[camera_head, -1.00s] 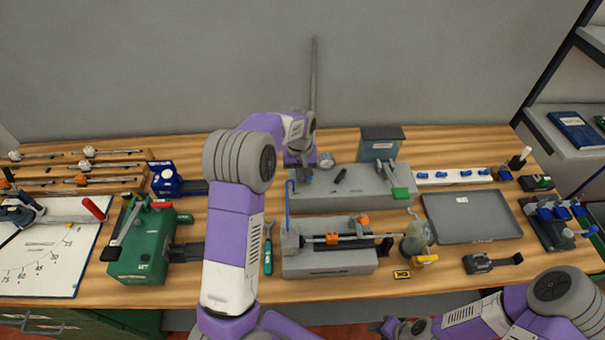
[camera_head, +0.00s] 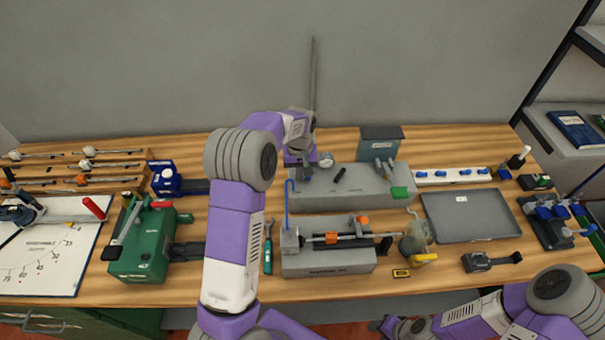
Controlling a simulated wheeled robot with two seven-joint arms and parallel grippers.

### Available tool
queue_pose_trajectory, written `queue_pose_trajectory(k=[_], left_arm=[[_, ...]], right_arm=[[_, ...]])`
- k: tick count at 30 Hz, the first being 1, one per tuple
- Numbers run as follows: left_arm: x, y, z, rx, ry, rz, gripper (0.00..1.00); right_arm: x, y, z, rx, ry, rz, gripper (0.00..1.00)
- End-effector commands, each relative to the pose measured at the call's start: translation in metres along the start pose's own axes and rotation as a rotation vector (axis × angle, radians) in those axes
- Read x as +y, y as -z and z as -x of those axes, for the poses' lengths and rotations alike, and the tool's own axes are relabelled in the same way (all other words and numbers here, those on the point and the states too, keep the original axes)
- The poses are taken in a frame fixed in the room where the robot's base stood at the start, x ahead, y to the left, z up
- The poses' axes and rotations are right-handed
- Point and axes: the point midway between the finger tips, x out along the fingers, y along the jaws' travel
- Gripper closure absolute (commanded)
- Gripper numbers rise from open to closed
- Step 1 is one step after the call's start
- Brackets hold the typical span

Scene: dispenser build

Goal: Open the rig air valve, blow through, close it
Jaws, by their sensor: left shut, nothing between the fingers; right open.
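The rig is a grey block (camera_head: 365,203) at the back middle of the bench. It carries a small round gauge (camera_head: 326,160), a black lever-like part (camera_head: 340,174), a grey box (camera_head: 381,140) and a green piece (camera_head: 400,193) at its right end. I cannot tell for certain which part is the air valve. My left gripper (camera_head: 300,172) is over the rig's left end, beside the gauge. Its fingertips are small and partly hidden, and it appears shut and empty. My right gripper (camera_head: 390,326) is low at the bottom edge, in front of the bench and away from the rig.
A second grey fixture (camera_head: 328,262) with a rod and orange parts stands in front of the rig. A grey tray (camera_head: 470,217) lies to the right. A green press (camera_head: 142,243) stands left of my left arm. A jar (camera_head: 416,238) stands beside the front fixture.

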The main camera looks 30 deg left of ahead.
Motion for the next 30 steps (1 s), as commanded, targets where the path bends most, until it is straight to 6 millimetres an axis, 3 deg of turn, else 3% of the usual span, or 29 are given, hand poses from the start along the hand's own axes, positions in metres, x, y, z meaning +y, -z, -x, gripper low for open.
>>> queue_pose_trajectory(k=[24, 30], left_arm=[[-0.001, 0.001, 0.075, 0.002, 0.001, 0.001, 1.0], [-0.001, 0.001, 0.081, 0.002, 0.001, 0.001, 1.0]], right_arm=[[-0.02, -0.002, 0.054, 0.0, 0.0, 0.0, 0.57], [-0.022, -0.003, 0.058, 0.0, 0.0, 0.0, 0.57]])
